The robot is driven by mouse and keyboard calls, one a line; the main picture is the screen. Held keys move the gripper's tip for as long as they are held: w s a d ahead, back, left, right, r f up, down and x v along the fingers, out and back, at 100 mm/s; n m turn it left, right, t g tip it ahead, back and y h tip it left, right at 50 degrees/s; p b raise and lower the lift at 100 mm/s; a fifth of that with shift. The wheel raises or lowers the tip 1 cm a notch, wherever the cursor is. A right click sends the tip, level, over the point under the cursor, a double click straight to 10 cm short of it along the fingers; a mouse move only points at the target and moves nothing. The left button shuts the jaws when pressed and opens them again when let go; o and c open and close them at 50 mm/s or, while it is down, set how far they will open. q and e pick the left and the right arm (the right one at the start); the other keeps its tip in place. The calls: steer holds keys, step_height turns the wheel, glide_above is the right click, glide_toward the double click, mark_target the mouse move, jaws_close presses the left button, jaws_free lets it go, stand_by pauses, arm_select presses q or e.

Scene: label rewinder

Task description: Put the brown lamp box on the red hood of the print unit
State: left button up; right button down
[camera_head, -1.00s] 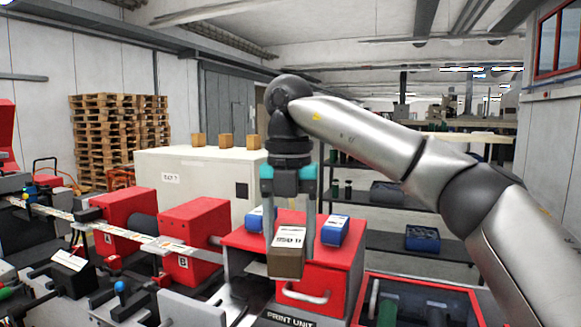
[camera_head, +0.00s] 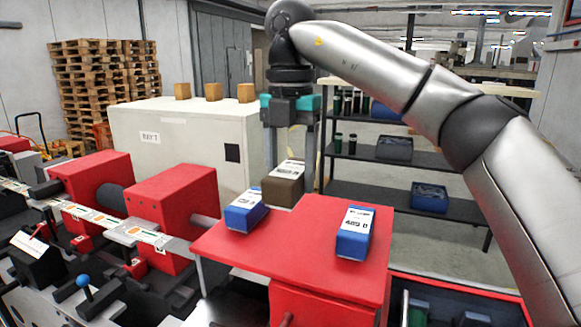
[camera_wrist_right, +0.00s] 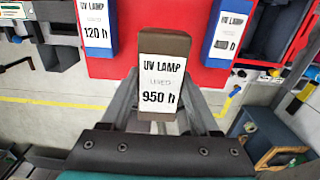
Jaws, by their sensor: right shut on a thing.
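The brown lamp box (camera_head: 284,188), with a white label, is between the fingers of my right gripper (camera_head: 289,165), which is shut on it. In the head view it shows at the far edge of the red hood (camera_head: 297,232), beyond two blue lamp boxes. In the right wrist view the brown box (camera_wrist_right: 160,78) reads "UV LAMP 950 h" and overlaps the edge of the red hood (camera_wrist_right: 152,17). Whether its underside touches the hood is hidden. My left gripper is not in view.
A blue lamp box (camera_head: 246,212) stands on the hood's left side and another blue lamp box (camera_head: 356,234) on its right. The hood is bare between them. A white cabinet (camera_head: 185,140) and a dark shelf unit (camera_head: 365,190) stand behind.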

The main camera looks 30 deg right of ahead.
steer(key=shift+s+f, duration=0.1)
steer(key=shift+f, duration=0.25)
steer(key=shift+f+b, duration=0.4)
steer(key=shift+d+f+b, duration=0.1)
steer(key=shift+f+b, duration=0.65)
steer(key=shift+f, duration=0.15)
step_height(320, 180, down, 2)
steer(key=shift+f+b, duration=0.25)
steer(key=shift+b, duration=0.85)
steer(key=shift+f+b, duration=0.7)
steer(key=shift+f, duration=0.1)
steer(key=shift+f+b, duration=0.35)
steer(key=shift+f, duration=0.3)
steer(key=shift+f, duration=0.3)
steer(key=shift+c, duration=0.2)
jaws_free()
